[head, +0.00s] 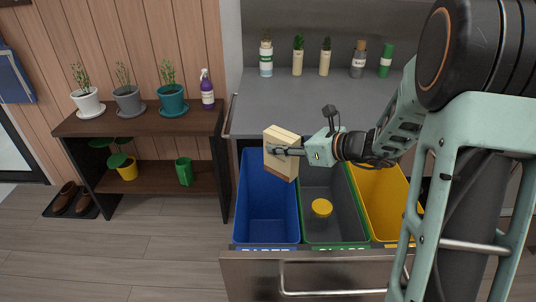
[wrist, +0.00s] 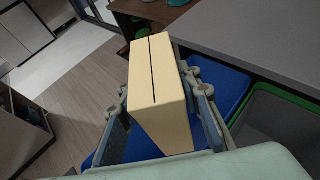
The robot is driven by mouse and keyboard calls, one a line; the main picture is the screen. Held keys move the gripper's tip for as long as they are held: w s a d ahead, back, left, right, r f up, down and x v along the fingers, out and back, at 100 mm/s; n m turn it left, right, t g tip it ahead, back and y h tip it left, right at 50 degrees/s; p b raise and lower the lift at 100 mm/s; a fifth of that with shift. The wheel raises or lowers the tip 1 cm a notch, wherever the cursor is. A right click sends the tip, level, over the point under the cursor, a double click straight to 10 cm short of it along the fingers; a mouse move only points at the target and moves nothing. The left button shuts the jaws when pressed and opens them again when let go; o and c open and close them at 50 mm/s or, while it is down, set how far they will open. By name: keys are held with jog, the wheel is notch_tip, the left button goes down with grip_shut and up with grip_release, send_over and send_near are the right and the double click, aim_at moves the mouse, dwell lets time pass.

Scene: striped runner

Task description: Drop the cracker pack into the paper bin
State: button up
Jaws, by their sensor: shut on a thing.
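The cracker pack (head: 281,158) is a pale yellow-tan box held in my gripper (head: 286,151). The wrist view shows the pack (wrist: 160,95) between the two fingers of my gripper (wrist: 165,125), which are shut on its sides. In the head view the pack is above the drawer, over the upper right part of the blue bin (head: 266,218) and near its border with the grey bin. The blue bin's front label is partly cut off and seems to read PAPER. The blue bin looks empty where its inside shows. It also shows beneath the pack in the wrist view (wrist: 232,88).
The grey, green-rimmed bin (head: 327,235) holds a yellow round thing (head: 321,207). A yellow bin (head: 381,190) stands to its right, partly behind my arm. The counter (head: 330,100) with bottles at its back lies behind the open drawer (head: 300,268). A plant shelf (head: 143,122) stands left.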

aim_at(273, 157)
jog(key=shift+w+a+r+b, duration=0.1)
jog(key=shift+w+a+b, duration=0.25)
jog(key=shift+a, duration=0.25)
jog(key=shift+w+a+r+b, duration=0.1)
jog(key=shift+w+a+b, duration=0.15)
jog(key=shift+a+b, duration=0.25)
notch_tip(273, 157, down, 6)
jog(key=b, duration=0.4)
jog(key=shift+r, duration=0.1)
jog(key=o, duration=1.1)
jog(key=v, duration=1.2)
jog(key=shift+s, duration=0.1)
